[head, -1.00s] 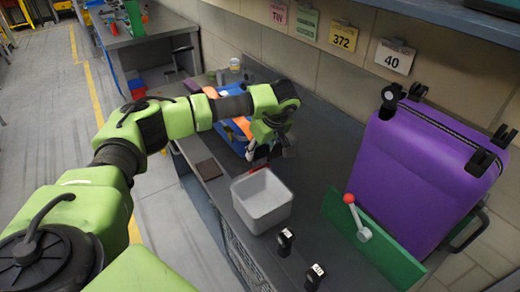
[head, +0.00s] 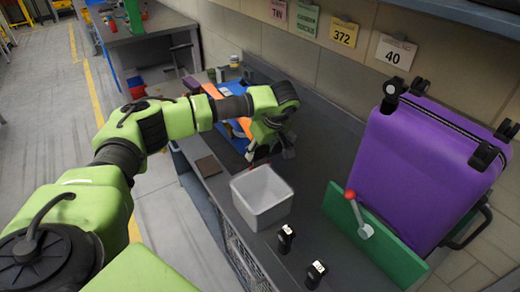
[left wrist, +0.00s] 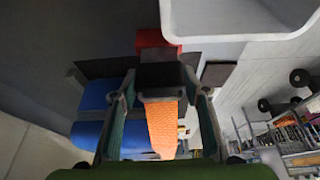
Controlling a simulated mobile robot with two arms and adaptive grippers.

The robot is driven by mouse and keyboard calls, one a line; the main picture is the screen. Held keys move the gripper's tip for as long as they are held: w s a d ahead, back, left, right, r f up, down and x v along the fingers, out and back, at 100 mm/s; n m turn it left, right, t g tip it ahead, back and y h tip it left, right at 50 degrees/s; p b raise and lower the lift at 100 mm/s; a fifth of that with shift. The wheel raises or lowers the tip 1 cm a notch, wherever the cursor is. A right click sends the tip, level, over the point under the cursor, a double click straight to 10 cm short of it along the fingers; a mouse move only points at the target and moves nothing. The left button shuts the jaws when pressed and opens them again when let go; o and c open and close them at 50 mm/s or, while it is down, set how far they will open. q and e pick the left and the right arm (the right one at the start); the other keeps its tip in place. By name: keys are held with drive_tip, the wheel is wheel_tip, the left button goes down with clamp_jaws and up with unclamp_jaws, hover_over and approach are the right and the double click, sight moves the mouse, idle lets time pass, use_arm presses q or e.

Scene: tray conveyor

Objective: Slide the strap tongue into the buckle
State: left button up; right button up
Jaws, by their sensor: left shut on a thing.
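My left gripper (head: 268,152) is low over the bench, just behind the white bin. In the left wrist view its fingers (left wrist: 160,80) are shut on the black strap tongue (left wrist: 160,74), with the orange strap (left wrist: 161,128) trailing back between them. A red piece, likely the buckle (left wrist: 157,40), lies straight ahead of the tongue. The tongue's front end overlaps it in the picture; I cannot tell whether it has entered. The strap also shows as an orange band in the head view (head: 210,90), over a blue object (head: 237,143). My right gripper is not in view.
The white bin (head: 236,196) stands close in front of the gripper. A brown flat square (head: 208,166) lies left of it. Two black clips (head: 285,238) stand nearer me. A green panel with a red-knobbed lever (head: 400,262) and a purple suitcase (head: 415,165) are at right.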

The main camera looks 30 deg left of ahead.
sight(262, 154)
use_arm(q)
drive_tip(key=shift+f+b, duration=1.1)
drive_tip(key=shift+f, duration=0.65)
drive_tip(key=o, duration=1.2)
drive_tip(key=shift+r, duration=0.2)
drive_tip(key=v, duration=1.1)
drive_tip(key=shift+d+r, duration=0.2)
drive_tip(key=shift+r, duration=0.15)
